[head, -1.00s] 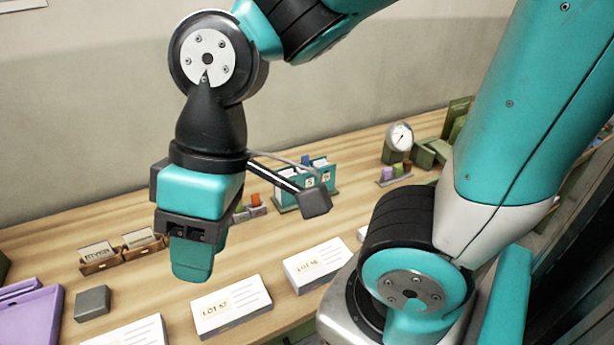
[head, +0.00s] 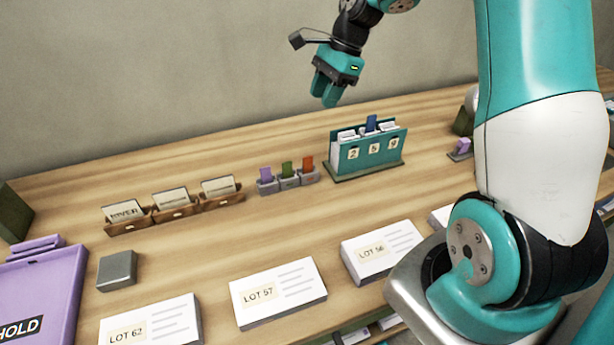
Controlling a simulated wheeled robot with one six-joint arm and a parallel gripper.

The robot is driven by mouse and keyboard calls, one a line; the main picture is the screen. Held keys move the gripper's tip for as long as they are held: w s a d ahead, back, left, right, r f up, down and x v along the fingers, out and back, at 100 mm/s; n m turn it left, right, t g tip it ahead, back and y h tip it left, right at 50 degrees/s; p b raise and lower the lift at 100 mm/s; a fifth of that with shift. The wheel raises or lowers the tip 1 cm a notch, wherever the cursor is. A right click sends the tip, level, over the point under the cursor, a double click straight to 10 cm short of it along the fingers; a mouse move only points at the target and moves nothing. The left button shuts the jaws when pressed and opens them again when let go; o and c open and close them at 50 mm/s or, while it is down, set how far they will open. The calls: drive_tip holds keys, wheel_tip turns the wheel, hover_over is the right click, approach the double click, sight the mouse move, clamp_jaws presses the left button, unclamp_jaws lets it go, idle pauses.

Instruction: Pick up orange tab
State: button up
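The orange tab (head: 307,163) stands upright in the rightmost of a row of small grey holders, to the right of a green tab (head: 287,169) and a purple tab (head: 266,174). My gripper (head: 328,99) is in the air above and behind the row, slightly to the right of the orange tab and near the teal card rack (head: 367,152). Its two teal fingers point down, with a narrow gap showing between them. Nothing is seen between the fingers. The gripper is well apart from the tab.
The teal rack holds white cards and a blue tab (head: 371,123). Wooden holders with name cards (head: 172,202) stand to the left. White lot cards (head: 278,291) lie in front. A grey block (head: 117,270) and a purple tray (head: 45,290) are at left.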

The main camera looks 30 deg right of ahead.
wheel_tip(320, 180, down, 2)
drive_tip(key=d+f+m, duration=0.1)
drive_tip(key=d+m, duration=0.1)
approach(309, 157)
drive_tip(key=w+x, duration=0.1)
drive_tip(key=x, duration=0.4)
drive_tip(key=shift+s+p+x, duration=0.2)
drive_tip(key=shift+p+x, duration=0.25)
drive_tip(key=shift+x, duration=1.05)
drive_tip(key=shift+s+p+x, duration=0.25)
drive_tip(key=shift+p+x, duration=0.15)
drive_tip(key=shift+x, duration=1.05)
clamp_jaws()
